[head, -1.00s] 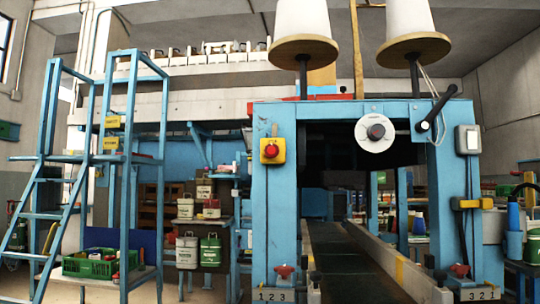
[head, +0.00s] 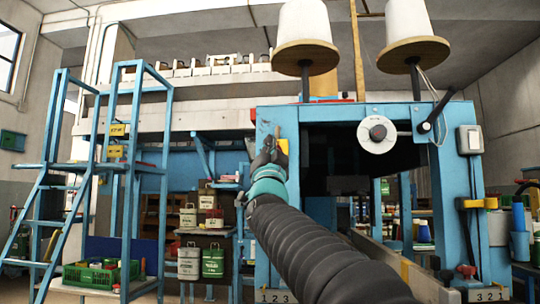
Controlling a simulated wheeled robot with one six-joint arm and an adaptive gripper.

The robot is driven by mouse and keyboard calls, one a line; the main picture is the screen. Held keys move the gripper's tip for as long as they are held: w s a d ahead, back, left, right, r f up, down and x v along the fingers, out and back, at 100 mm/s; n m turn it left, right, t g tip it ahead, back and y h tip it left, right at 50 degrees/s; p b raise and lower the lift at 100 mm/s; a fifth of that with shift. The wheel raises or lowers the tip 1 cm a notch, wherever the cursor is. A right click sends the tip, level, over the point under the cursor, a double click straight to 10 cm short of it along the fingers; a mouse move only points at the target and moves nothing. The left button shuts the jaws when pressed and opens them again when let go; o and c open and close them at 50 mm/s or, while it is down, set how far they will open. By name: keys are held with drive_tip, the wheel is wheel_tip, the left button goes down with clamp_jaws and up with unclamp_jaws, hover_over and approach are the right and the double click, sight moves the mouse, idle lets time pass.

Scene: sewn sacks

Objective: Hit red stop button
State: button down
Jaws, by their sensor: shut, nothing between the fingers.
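The red stop button sits in a yellow box (head: 285,147) on the left post of the blue machine frame (head: 410,112). Only a sliver of the yellow box shows at its right edge, and the red button itself is hidden behind my gripper. My gripper (head: 268,140) is shut and empty, raised in front of the box at the end of my outstretched arm. From this view I cannot tell whether its tip touches the button or is still apart from it.
White thread cones on wooden discs (head: 305,57) stand on top of the frame. A white round dial (head: 377,134) and a grey switch box (head: 469,140) are on it further right. A blue ladder (head: 45,190) and a green crate (head: 92,275) stand at left.

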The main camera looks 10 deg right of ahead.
idle(0.3)
drive_tip(key=w+d+p, duration=0.2)
drive_tip(key=w+p, duration=0.2)
drive_tip(key=w, duration=0.4)
drive_tip(key=shift+w+d, duration=0.15)
drive_tip(key=shift+d, duration=0.2)
drive_tip(key=shift+w+p, duration=0.15)
drive_tip(key=shift+p, duration=0.15)
idle(1.1)
drive_tip(key=shift+w+d, duration=0.15)
drive_tip(key=shift+w, duration=0.05)
drive_tip(key=shift+w+d+p, duration=0.2)
drive_tip(key=shift+w+p, duration=0.1)
drive_tip(key=shift+w, duration=0.25)
idle(0.9)
drive_tip(key=shift+s, duration=0.15)
drive_tip(key=shift+s+a+b, duration=0.35)
drive_tip(key=shift+s+b, duration=0.4)
drive_tip(key=shift+b, duration=0.05)
